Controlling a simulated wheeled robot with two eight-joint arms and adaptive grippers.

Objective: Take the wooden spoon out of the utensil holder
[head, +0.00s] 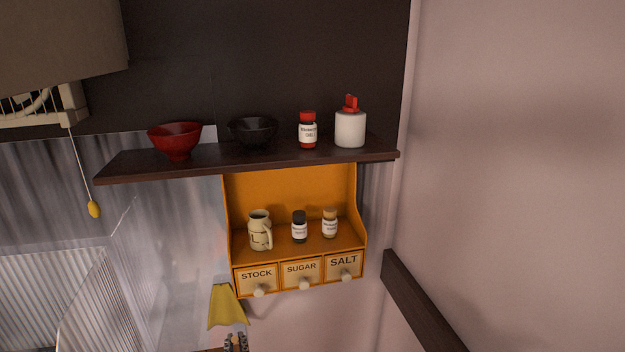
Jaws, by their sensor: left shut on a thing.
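The tips of my left gripper (236,342) just show at the bottom edge, below the yellow cloth. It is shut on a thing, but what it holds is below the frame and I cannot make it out. A small brown sliver shows at the bottom edge just left of the tips; I cannot tell what it is. I see neither the wooden spoon nor the utensil holder clearly in this view. My right gripper is not in view.
A dark shelf (255,163) holds two bowls and two containers. Under it, an orange rack (290,190) holds a mug (259,232), two small jars and three drawers. A yellow cloth (227,306) hangs near the rack's lower left. A pull cord (94,209) hangs at left.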

